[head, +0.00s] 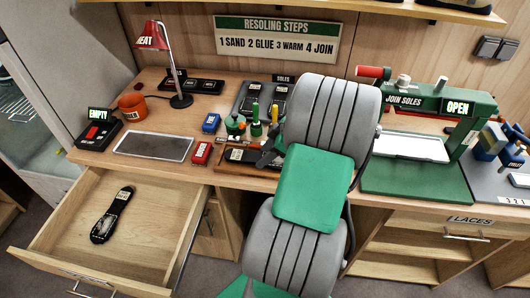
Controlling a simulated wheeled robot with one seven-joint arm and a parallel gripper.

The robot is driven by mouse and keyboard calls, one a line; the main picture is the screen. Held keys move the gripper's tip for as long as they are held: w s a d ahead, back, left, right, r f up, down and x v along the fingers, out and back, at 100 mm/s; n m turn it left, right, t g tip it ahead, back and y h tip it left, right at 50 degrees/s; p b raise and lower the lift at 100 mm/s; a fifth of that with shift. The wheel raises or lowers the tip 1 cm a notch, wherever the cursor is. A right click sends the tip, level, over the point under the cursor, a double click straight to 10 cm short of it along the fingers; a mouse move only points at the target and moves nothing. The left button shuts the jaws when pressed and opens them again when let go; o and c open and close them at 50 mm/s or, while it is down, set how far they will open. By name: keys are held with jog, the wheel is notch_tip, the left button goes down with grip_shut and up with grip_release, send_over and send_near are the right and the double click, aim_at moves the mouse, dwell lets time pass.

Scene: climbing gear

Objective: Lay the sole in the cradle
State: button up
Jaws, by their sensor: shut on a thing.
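My gripper (268,157) is a dark shape at the left of my grey and green arm, low over the wooden tray (262,174) at the front of the bench. It is shut on a dark flat piece (241,155) that looks like a sole; my arm and gripper hide part of it. I cannot tell whether the piece touches the tray. A rack (240,106) labelled SOLES, with dark soles in it, stands behind. Another black sole-shaped piece (105,224) with a pale label lies in the open drawer. I cannot tell for certain which fixture is the cradle.
A green press (425,103) marked JOIN SOLES, with an OPEN sign, stands right of my arm. A red HEAT lamp (152,37), orange cup (132,105), grey mat (153,146), and blue (211,123) and red (201,153) boxes are left. The open drawer (62,206) juts out.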

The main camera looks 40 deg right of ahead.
jog(key=o, duration=1.3)
jog(key=v, duration=1.2)
jog(key=w+a+r+m+g+h, duration=0.1)
jog(key=w+a, duration=0.3)
jog(key=a, duration=0.4)
jog(key=w+a+m+g, duration=0.1)
jog(key=w+a, duration=0.3)
jog(key=a, duration=0.4)
jog(key=s+a+f+m+h, duration=0.1)
jog(key=s+a+m, duration=0.1)
jog(key=s+a, duration=0.2)
jog(key=s+a+f+m+h, duration=0.1)
jog(key=s+a+m, duration=0.2)
jog(key=a, duration=0.8)
jog(key=shift+s+a+h, duration=0.2)
jog(key=shift+s+h, duration=0.2)
jog(key=shift+s, duration=0.1)
